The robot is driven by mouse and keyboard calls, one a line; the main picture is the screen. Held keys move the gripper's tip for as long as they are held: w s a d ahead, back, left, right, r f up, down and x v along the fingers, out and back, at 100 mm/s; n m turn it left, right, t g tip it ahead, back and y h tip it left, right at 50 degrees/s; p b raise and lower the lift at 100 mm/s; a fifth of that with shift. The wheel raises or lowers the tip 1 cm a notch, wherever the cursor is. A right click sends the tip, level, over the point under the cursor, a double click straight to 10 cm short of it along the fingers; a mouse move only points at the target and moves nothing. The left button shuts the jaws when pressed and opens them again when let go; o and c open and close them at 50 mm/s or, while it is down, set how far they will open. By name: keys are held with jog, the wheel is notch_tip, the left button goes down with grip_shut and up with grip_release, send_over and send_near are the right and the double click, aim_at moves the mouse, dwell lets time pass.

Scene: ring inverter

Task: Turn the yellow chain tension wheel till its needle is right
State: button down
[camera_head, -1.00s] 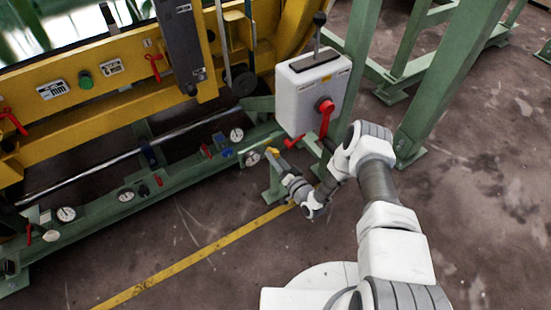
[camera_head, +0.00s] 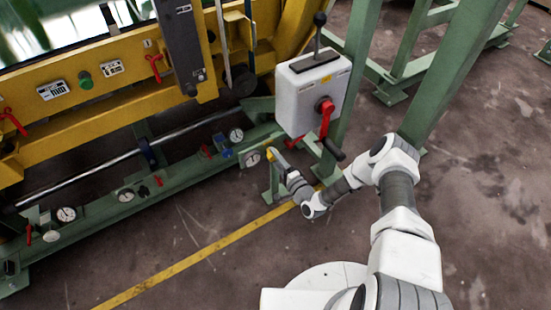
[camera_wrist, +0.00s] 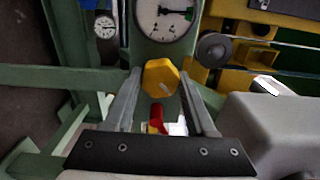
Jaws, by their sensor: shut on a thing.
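The yellow chain tension wheel (camera_wrist: 160,77) is a faceted knob with a pale mark on its face. In the wrist view it sits between the fingertips of my gripper (camera_wrist: 159,84), which is shut on its sides. In the head view my gripper (camera_head: 272,153) is at the green rail, beside the gauge (camera_head: 252,158), and mostly covers the wheel.
Other gauges, such as one at the left (camera_head: 66,214), line the green rail (camera_head: 105,205). The floor in front is clear.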

jog(key=shift+m, duration=0.3)
dwell(0.4)
jog(key=shift+c, duration=1.1)
grip_release()
jog(key=p+v, duration=0.4)
jog(key=v, duration=1.3)
jog(key=shift+s+d, duration=0.15)
